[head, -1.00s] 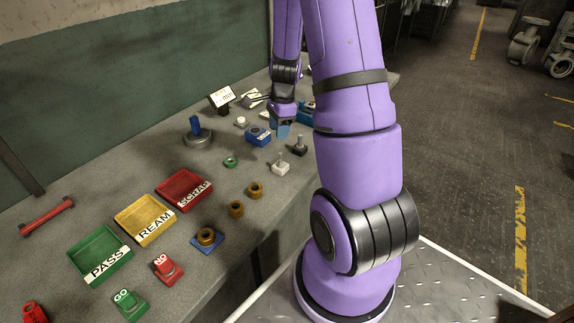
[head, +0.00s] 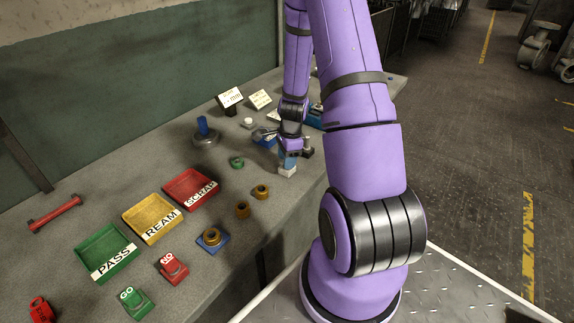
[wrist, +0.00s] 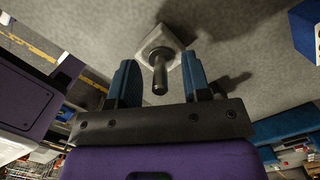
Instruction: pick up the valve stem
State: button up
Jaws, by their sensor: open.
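The valve stem (wrist: 159,79) is a dark round pin standing up from a pale square block (wrist: 176,42) in the wrist view. In the head view the pale block (head: 287,171) is at the bench's right edge, and the stem is hidden behind my fingers. My gripper (head: 288,158) is over the block, pointing down. In the wrist view my gripper (wrist: 160,63) is open, with one blue finger on each side of the stem and a gap showing at both sides. I cannot tell how deep the fingers reach.
A dark stand with a pin (head: 308,148) is close beside my gripper. A blue block (head: 264,140) is behind it; a green ring (head: 237,162) and brass rings (head: 261,191) lie to the left. The red tray (head: 172,187) is farther left. Bare bench separates them.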

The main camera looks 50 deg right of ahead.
jog(key=shift+f, duration=0.45)
grip_shut()
jog(key=shift+r, duration=0.15)
